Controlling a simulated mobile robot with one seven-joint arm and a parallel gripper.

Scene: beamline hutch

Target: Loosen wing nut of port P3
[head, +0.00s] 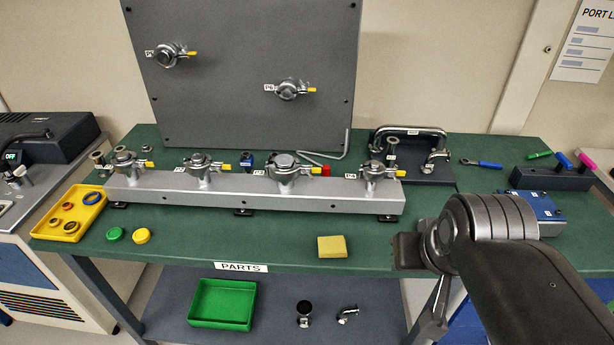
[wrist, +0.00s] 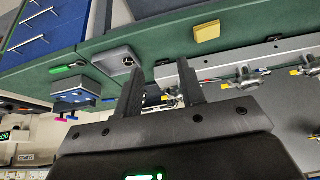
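Port P3 (head: 284,165) is the third clamped port from the left on the silver manifold bar (head: 240,195). Its metal clamp is closed around it, with a yellow-tipped wing nut (head: 311,171) sticking out to the right. In the head view my arm is at the front right, and the fingers are not clearly seen.
Ports P2 (head: 199,165) and P4 (head: 375,172) flank P3. A grey panel (head: 225,110) stands at the back. A yellow block (head: 332,246) lies in front; the green tabletop around it is mostly clear.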

